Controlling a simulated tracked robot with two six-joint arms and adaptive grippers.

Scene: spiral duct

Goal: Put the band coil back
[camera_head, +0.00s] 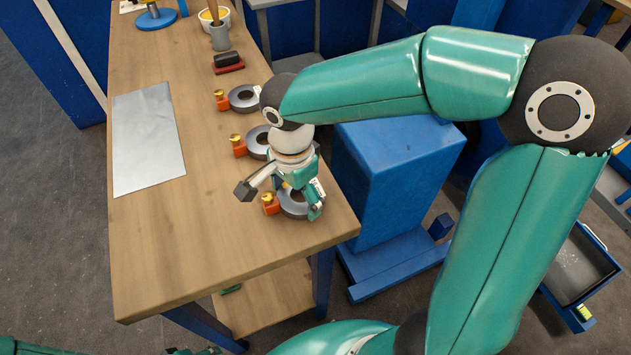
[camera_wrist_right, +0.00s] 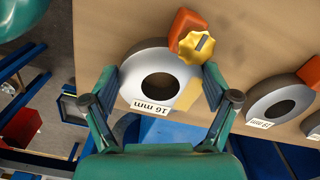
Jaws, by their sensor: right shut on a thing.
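A grey band coil (camera_head: 293,207) with a dark round centre is at the near right edge of the wooden bench. In the right wrist view the coil (camera_wrist_right: 133,72) bears a white "16 mm" label. An orange block with a yellow knob (camera_wrist_right: 197,47) is beside it. My right gripper (camera_head: 282,200) reaches down over the coil, with one finger on each side; it also shows in the right wrist view (camera_wrist_right: 160,88). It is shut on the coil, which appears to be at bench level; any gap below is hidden. Only a little of my left arm shows at the bottom left.
Two similar coils (camera_head: 243,104) (camera_head: 257,148) with orange blocks lie farther along the edge. A metal sheet (camera_head: 146,138) lies on the left of the bench (camera_head: 200,255). A blue cabinet (camera_head: 395,180) stands right of it. An open drawer (camera_head: 580,270) is at far right.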

